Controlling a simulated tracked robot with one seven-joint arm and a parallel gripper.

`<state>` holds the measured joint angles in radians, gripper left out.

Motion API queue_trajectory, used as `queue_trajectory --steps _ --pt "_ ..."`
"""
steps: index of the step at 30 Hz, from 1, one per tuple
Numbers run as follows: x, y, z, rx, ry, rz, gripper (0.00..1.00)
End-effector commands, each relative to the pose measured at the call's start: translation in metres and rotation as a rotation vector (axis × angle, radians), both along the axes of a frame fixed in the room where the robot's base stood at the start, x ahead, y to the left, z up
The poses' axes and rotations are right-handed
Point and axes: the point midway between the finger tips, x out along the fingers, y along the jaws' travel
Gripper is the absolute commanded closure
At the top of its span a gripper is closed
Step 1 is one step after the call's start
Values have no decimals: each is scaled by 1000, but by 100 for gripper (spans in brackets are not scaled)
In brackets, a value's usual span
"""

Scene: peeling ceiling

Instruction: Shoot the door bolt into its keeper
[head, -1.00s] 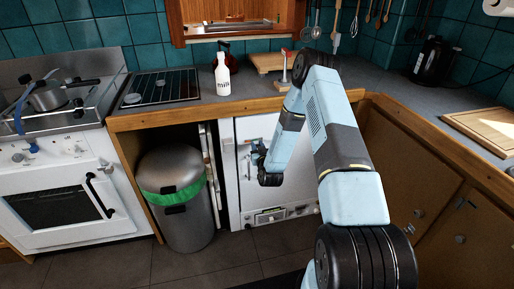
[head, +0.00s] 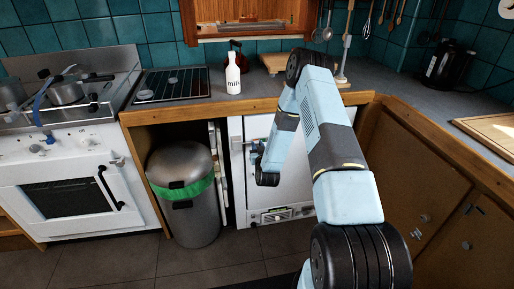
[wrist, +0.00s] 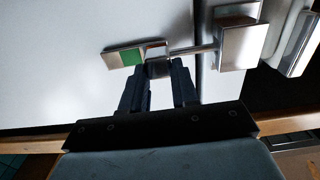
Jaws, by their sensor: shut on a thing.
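A metal door bolt (wrist: 122,55) with a green patch is on a white door (wrist: 70,60) in the wrist view. Its thin rod (wrist: 190,50) runs right across the door's edge gap and meets a boxy metal keeper (wrist: 240,38). I cannot tell how deep the rod sits inside. My gripper (wrist: 158,70) is shut on the bolt's handle (wrist: 155,52), between the green-marked plate and the rod. In the head view my gripper (head: 257,151) is at the upper left of the white door (head: 292,180); the bolt is small and partly hidden there.
A grey bin (head: 190,215) with a green liner stands left of the door. A white bottle (head: 233,75) is on the counter above. A stove (head: 70,190) is at far left, brown cabinets (head: 400,190) at right. The floor in front is partly clear.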

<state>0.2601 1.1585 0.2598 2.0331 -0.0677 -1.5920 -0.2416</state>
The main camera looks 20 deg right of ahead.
Motion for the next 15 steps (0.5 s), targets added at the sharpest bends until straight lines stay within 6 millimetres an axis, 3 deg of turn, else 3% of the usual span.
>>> queue_trajectory --steps 1,2,3,9,15 --pt "0 5 0 3 1 8 100" --pt "0 5 0 3 1 9 68" --pt "0 5 0 4 1 9 64" --pt "0 3 0 3 1 6 45" --pt "0 2 0 2 1 4 45"
